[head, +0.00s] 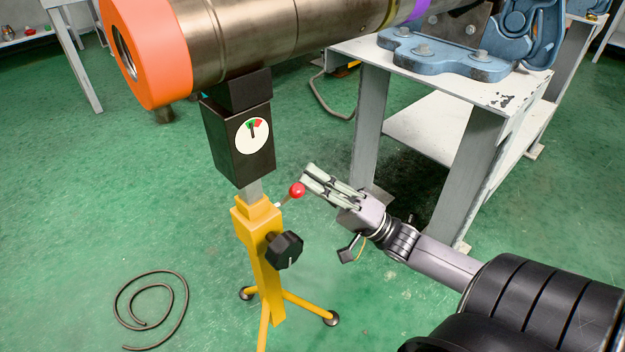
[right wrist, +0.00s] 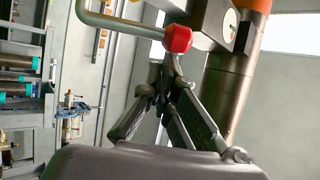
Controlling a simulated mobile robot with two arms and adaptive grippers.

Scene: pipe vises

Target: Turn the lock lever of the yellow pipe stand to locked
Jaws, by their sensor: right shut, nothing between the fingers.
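The yellow pipe stand (head: 262,250) stands on the floor left of centre in the head view, its black head under a large pipe. Its lock lever has a red ball knob (head: 297,190) on a thin rod pointing up and right from the stand's upper part. My right gripper (head: 307,177) is shut and empty, with its fingertips right beside the red knob. In the right wrist view the red knob (right wrist: 178,39) is just past the fingertips (right wrist: 168,58); I cannot tell whether they touch. My left gripper is not in view.
The large metal pipe (head: 240,35) with an orange end collar (head: 150,50) lies across the top. A white table (head: 510,85) with a blue vise (head: 440,55) stands right of the stand. A black dial box (head: 238,140) and black knob (head: 284,250) are on the stand. A cable (head: 150,310) lies on the floor.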

